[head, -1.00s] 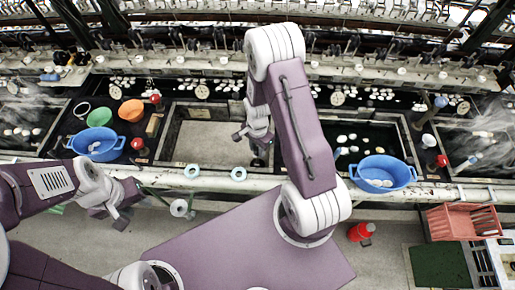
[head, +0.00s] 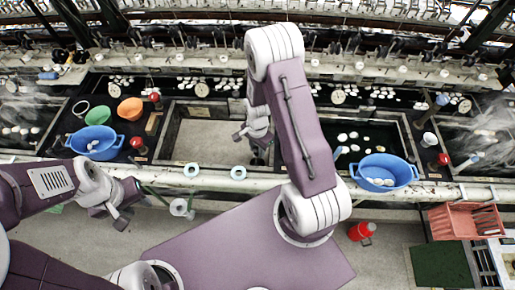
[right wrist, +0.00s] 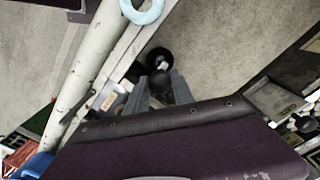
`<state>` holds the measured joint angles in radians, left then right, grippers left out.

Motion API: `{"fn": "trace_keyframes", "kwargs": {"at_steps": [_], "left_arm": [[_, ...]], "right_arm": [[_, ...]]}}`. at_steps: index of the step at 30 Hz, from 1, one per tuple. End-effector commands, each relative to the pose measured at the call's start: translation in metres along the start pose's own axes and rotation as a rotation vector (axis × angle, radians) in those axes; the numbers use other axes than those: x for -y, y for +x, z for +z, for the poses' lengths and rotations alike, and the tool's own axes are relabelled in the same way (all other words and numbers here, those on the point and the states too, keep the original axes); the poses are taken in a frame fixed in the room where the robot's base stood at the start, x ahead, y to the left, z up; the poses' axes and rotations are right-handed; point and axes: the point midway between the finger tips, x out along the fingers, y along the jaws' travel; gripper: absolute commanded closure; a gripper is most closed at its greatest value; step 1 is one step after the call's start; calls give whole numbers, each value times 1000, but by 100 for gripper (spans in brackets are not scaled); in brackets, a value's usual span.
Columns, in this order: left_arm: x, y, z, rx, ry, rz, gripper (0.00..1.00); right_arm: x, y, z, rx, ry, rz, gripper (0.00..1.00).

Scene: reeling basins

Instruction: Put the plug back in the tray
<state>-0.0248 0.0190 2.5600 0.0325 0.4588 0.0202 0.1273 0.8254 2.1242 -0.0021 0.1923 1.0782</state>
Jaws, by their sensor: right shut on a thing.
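My right gripper (head: 249,134) hangs over the empty pale basin (head: 196,147) at its right end. In the right wrist view its two grey fingers (right wrist: 160,92) are closed around a dark rounded piece (right wrist: 158,80), which looks like the plug; the fingers hide part of it. Just beyond it is a black round shape (right wrist: 158,56) with a grey part; I cannot tell whether it is part of the plug or the drain. My left gripper (head: 118,215) is over the floor in front of the bench, its jaws unclear. I cannot make out the tray for certain.
Blue tubs stand left (head: 94,155) and right (head: 385,187) of the basin. Dark basins with white cocoons flank the empty one. A red container (head: 360,232) and a salmon crate (head: 468,222) stand in front.

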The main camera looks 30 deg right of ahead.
Motion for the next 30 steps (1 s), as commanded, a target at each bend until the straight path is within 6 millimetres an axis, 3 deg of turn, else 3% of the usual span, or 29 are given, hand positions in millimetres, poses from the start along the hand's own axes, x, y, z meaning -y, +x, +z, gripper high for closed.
{"fn": "trace_keyframes", "kwargs": {"at_steps": [3, 4, 6, 17, 30], "left_arm": [[0, 2, 0, 0, 0, 0, 64], [0, 2, 0, 0, 0, 0, 64], [0, 1, 0, 0, 0, 0, 64], [0, 2, 0, 0, 0, 0, 64], [0, 8, 1, 0, 0, 0, 64]], "right_arm": [[0, 2, 0, 0, 0, 0, 100], [0, 2, 0, 0, 0, -1, 66], [0, 2, 0, 0, 0, 0, 46], [0, -2, 0, 0, 0, 0, 46], [1, -81, 0, -2, 0, -4, 46]]}}
